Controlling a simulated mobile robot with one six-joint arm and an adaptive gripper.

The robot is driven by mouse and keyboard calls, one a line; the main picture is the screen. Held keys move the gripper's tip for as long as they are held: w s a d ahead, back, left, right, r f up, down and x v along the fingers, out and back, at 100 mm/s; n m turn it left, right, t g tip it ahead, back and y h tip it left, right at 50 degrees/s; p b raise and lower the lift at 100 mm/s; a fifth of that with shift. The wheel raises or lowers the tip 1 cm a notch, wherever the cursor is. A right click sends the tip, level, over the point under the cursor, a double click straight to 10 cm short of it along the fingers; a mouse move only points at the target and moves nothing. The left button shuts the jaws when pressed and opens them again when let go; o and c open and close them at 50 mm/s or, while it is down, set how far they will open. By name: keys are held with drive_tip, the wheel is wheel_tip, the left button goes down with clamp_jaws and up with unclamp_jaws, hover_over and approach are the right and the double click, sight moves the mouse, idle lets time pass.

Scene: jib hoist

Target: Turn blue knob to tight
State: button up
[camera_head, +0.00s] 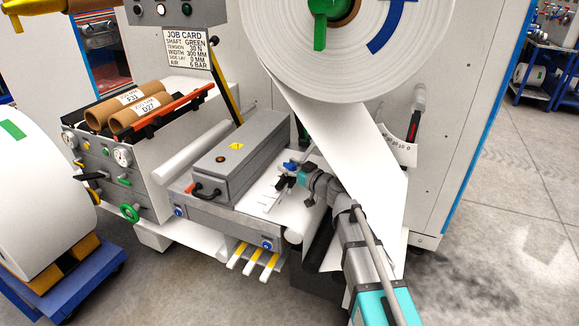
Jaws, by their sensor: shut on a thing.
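My gripper (284,179) reaches in from the lower right over the white web beside the grey box-shaped unit. Its dark fingers are closed at a small blue knob (291,166), which shows just above them. The fingers cover part of the knob, so its pointer or marking cannot be read. A white scale plate with dark marks (270,197) lies on the web just left of the fingers.
A grey box with a black handle (237,156) stands close left of my gripper. A large white roll (345,60) hangs above, its web (355,150) running down behind my arm. Cardboard cores (140,112) lie at left. Open floor (510,220) is at right.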

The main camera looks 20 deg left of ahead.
drive_tip(key=o, duration=1.2)
drive_tip(key=shift+c, duration=0.2)
drive_tip(key=v, duration=1.2)
drive_tip(key=shift+r, duration=0.15)
